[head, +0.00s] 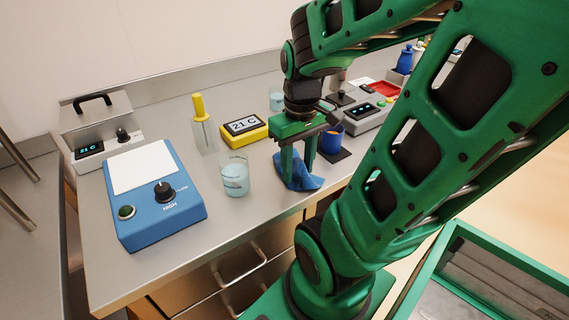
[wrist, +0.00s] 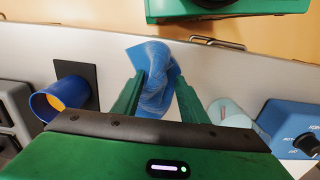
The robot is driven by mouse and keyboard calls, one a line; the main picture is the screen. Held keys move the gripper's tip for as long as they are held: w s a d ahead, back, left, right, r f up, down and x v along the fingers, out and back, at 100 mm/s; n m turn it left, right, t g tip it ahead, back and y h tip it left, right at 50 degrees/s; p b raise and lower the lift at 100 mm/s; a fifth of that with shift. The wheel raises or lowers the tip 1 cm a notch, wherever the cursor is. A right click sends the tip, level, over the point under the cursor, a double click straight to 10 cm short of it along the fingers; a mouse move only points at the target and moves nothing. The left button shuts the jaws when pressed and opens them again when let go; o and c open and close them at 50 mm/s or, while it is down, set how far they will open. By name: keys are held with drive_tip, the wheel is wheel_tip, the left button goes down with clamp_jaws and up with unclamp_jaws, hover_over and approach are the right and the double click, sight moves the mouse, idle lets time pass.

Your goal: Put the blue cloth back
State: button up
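The blue cloth (head: 302,183) lies crumpled in a small heap on the steel counter, close to its front edge. It also shows in the wrist view (wrist: 155,70), bunched up between my fingers. My gripper (head: 297,172) points down over the cloth, with its two green fingers apart, one on each side of the heap. In the wrist view my gripper (wrist: 160,77) looks open around the cloth. Whether the fingertips touch the cloth is hard to tell.
A yellow thermometer display (head: 244,128) is behind. Bare counter (head: 268,190) lies between beaker and cloth.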

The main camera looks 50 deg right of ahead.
drive_tip(key=shift+r, duration=0.1)
drive_tip(key=shift+s+a+r+p, duration=0.1)
drive_tip(key=shift+s+r+p, duration=0.15)
drive_tip(key=shift+r+p, duration=0.45)
drive_tip(key=s+a+r, duration=0.1)
drive_tip(key=s+r, duration=0.2)
drive_tip(key=r, duration=0.5)
drive_tip(key=shift+s+a+r, duration=0.2)
drive_tip(key=shift+r, duration=0.05)
drive_tip(key=c, duration=0.7)
drive_tip(key=shift+w+d+f+b, duration=0.1)
drive_tip(key=shift+w+d+b, duration=0.1)
drive_tip(key=shift+b, duration=0.2)
clamp_jaws()
drive_tip(key=shift+w+d+f+b, duration=0.1)
drive_tip(key=shift+w+d+f, duration=0.55)
drive_tip(key=shift+f, duration=0.25)
drive_tip(key=shift+w+d+f+b, duration=0.1)
drive_tip(key=shift+w+d+f, duration=0.55)
drive_tip(key=shift+f, duration=0.2)
drive_tip(key=shift+w+d+f+b, duration=0.1)
drive_tip(key=shift+w+d+f, duration=0.55)
drive_tip(key=shift+f, duration=0.25)
